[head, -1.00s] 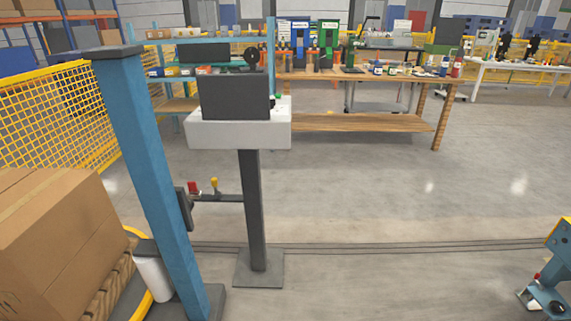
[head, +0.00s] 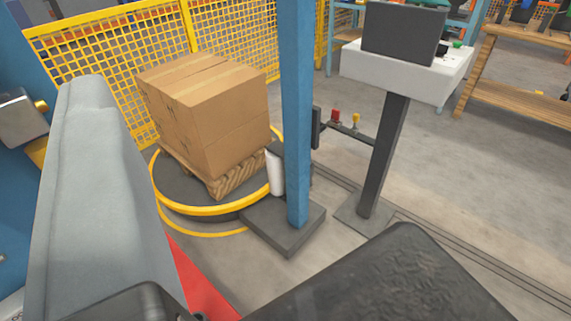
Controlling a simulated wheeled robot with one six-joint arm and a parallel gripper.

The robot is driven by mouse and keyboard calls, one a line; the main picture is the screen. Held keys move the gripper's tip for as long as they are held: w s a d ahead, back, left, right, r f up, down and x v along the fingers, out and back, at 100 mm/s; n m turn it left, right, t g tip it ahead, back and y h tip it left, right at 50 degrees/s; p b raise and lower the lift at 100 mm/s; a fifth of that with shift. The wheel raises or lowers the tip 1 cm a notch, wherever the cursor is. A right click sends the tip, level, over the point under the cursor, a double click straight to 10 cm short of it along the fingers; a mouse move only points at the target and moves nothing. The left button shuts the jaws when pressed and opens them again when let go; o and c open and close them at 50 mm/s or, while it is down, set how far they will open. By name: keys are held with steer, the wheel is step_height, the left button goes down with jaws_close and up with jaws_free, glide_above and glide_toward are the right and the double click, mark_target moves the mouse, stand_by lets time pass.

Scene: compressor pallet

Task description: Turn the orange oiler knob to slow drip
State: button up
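I cannot make out an orange oiler knob in the head view. A small red piece (head: 335,116) and a small yellow piece (head: 356,120) stand on a dark horizontal bar between the blue post and the grey pedestal. They are too small to tell what they are. My gripper's fingertips do not show. Large dark shapes fill the bottom edge, and I cannot tell what they belong to.
A blue post (head: 297,120) stands on a dark base beside a yellow-ringed turntable (head: 205,210) with cardboard boxes (head: 205,105) on a pallet. A pedestal (head: 385,160) carries a white console (head: 405,72). Yellow mesh fencing (head: 85,50) stands behind. A grey upright body (head: 90,190) blocks the left.

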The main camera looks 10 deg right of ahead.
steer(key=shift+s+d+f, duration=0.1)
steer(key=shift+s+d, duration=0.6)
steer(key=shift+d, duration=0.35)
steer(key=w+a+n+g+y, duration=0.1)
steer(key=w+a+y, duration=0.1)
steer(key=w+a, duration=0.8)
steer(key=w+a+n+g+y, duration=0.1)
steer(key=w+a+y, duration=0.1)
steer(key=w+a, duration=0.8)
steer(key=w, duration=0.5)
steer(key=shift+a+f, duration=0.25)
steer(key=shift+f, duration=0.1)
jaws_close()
